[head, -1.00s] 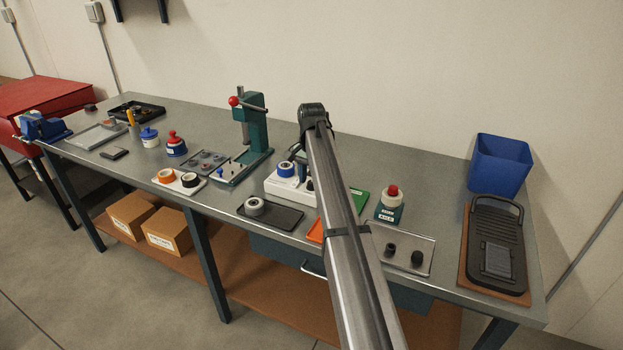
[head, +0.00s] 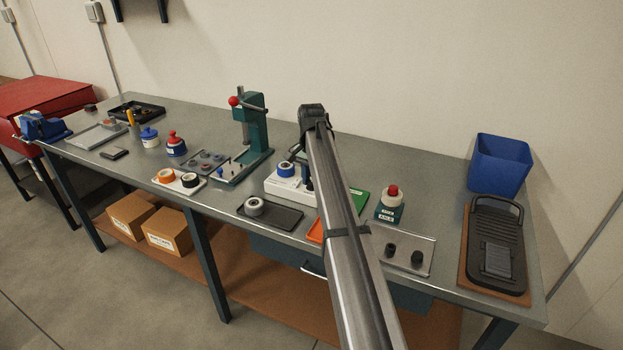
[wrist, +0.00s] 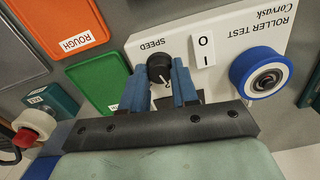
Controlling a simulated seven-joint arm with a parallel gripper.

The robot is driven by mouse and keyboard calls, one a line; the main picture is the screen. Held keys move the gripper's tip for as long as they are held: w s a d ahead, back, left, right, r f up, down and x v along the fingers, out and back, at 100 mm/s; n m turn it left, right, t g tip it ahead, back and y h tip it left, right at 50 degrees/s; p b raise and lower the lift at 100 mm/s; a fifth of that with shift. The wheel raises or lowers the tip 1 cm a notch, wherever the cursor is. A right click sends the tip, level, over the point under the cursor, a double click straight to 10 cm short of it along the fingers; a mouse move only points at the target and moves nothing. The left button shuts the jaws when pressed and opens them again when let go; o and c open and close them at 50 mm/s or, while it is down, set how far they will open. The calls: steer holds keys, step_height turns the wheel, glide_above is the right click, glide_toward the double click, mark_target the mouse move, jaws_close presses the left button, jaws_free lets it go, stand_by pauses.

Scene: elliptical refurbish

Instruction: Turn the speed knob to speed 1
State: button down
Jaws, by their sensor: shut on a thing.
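The black speed knob (wrist: 159,67) sits on the white roller test unit (wrist: 230,30), beside the SPEED label, which reads upside down in the wrist view. A white pointer mark on the knob faces the gripper side of that view. My gripper (wrist: 160,84) has its two blue fingers on either side of the knob and is shut on it. A white plate marked O and I (wrist: 203,50) lies just right of the knob. The unit also shows in the head view (head: 275,188), where my arm hides the knob.
A blue-rimmed roller (wrist: 262,76) stands close to the right of the gripper. An orange ROUGH tray (wrist: 65,22) and a green tray (wrist: 98,80) lie to the left.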

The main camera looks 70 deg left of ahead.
steer(key=shift+n, duration=2.9)
steer(key=c, duration=0.9)
jaws_free()
steer(key=shift+o, duration=0.2)
step_height(320, 180, up, 14)
steer(key=shift+f, duration=0.1)
